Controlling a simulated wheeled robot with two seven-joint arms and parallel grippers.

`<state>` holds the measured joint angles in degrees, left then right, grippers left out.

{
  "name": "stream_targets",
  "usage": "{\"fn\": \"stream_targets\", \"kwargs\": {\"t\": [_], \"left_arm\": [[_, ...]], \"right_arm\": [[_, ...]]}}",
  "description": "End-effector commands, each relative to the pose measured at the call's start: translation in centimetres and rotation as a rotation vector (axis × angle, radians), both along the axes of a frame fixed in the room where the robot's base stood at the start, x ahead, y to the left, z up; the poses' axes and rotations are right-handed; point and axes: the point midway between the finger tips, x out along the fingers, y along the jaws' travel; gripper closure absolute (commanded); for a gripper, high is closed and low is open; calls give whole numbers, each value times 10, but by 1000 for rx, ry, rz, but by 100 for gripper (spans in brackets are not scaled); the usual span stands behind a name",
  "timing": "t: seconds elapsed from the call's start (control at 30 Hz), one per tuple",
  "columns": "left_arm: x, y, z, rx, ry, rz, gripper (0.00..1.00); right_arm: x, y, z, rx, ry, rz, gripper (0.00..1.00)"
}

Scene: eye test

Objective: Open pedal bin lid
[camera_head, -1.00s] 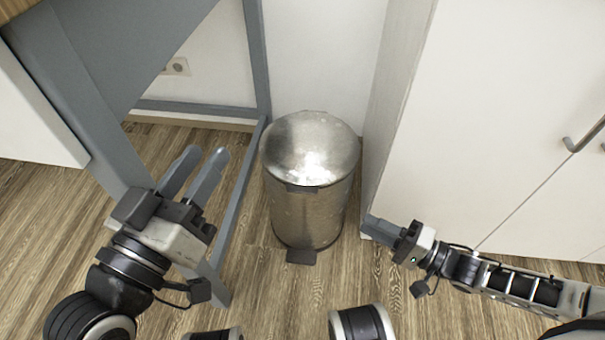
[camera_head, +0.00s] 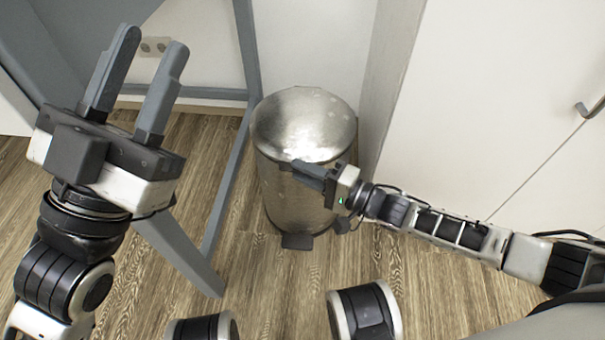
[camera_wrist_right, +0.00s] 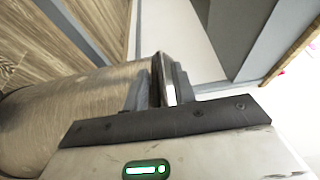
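The metal pedal bin (camera_head: 275,195) stands upright on the floor, with its round lid (camera_head: 303,120) shut and its dark pedal (camera_head: 297,242) at the front base. My right gripper (camera_head: 300,168) is at the front rim of the lid and hides the dark tab there. In the right wrist view the bin body (camera_wrist_right: 70,110) lies sideways, and the fingers (camera_wrist_right: 158,85) stand a little apart with the shiny lid edge between or just beyond them; firm contact cannot be told. My left gripper (camera_head: 150,65) is open and empty, raised left of the bin.
A grey table frame (camera_head: 225,185) stands left of the bin. A white cabinet (camera_head: 480,110) stands close on the right. Wooden floor (camera_head: 270,285) is open in front.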

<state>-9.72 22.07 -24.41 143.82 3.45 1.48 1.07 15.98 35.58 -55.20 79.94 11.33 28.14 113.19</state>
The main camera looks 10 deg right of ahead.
Motion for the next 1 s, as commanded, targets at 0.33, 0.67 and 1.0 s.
{"fn": "stream_targets", "kwargs": {"t": [0.33,0.67,1.0], "left_arm": [[-3,-1,5,9,-47,1,67],[-3,-1,5,8,-46,0,67],[-3,-1,5,8,-45,0,67]], "right_arm": [[5,6,1,0,0,0,74],[5,5,1,0,-1,-1,100],[6,4,1,-1,-1,-3,100]]}}
